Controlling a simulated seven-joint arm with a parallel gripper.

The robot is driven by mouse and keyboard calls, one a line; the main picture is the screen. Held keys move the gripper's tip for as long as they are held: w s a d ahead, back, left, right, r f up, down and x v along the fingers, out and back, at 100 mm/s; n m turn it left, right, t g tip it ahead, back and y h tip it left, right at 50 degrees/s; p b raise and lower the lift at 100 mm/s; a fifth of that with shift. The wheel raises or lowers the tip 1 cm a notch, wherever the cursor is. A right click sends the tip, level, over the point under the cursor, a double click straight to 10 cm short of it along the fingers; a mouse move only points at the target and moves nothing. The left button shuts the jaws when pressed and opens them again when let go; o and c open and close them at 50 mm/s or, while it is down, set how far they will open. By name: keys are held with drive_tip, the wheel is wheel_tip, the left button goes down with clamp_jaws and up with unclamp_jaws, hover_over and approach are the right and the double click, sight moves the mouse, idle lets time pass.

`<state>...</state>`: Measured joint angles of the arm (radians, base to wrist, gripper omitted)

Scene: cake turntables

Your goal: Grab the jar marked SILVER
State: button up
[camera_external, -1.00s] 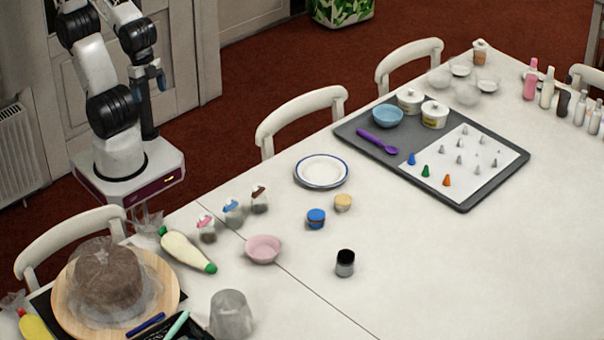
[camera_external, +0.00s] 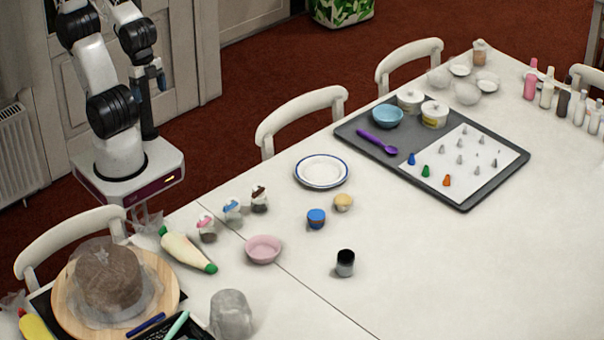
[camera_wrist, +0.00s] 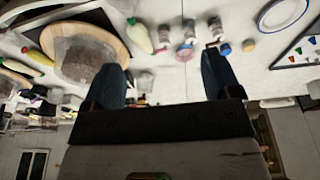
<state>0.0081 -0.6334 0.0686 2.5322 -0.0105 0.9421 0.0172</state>
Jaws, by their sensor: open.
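No marking that reads SILVER can be made out in either view. A small jar with a black lid and greyish body (camera_external: 345,263) stands upright at the front middle of the table. A blue jar (camera_external: 316,218) and a small jar with a yellowish top (camera_external: 343,202) stand farther back. Several small jars with coloured tops, one of them dark-topped (camera_external: 259,199), stand in a row left of the plate. My gripper (camera_external: 161,78) is raised beyond the table's far left side, away from all jars. In the wrist view its two fingers (camera_wrist: 170,82) are apart with nothing between them.
A pink bowl (camera_external: 263,249), a green-tipped piping bag (camera_external: 188,250) and a wooden board (camera_external: 168,301) with a wrapped cake lie at the left. A blue-rimmed plate (camera_external: 321,172) and a dark tray (camera_external: 465,207) lie farther back. White chairs (camera_external: 300,103) line the far edge. The right front is clear.

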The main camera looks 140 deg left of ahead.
drive_tip(key=shift+o, duration=0.3)
drive_tip(key=m+g+y, duration=0.1)
drive_tip(key=m+y, duration=1)
drive_tip(key=m, duration=0.4)
hover_over(338, 259)
drive_tip(key=s+d, duration=0.4)
drive_tip(key=s, duration=0.9)
wheel_tip(338, 259, down, 17)
drive_tip(key=w+f+m, duration=0.2)
drive_tip(key=w+f, duration=0.2)
drive_tip(key=w+f+m+t+y, duration=0.1)
drive_tip(key=w+f+m, duration=0.1)
drive_tip(key=f, duration=0.3)
drive_tip(key=w+f+m+t+y, duration=0.1)
drive_tip(key=w+f, duration=0.3)
drive_tip(key=w, duration=0.1)
drive_tip(key=shift+w+d+f+m, duration=0.15)
drive_tip(key=shift+w+f+m, duration=0.1)
drive_tip(key=shift+w+m, duration=0.15)
drive_tip(key=shift+x, duration=1.3)
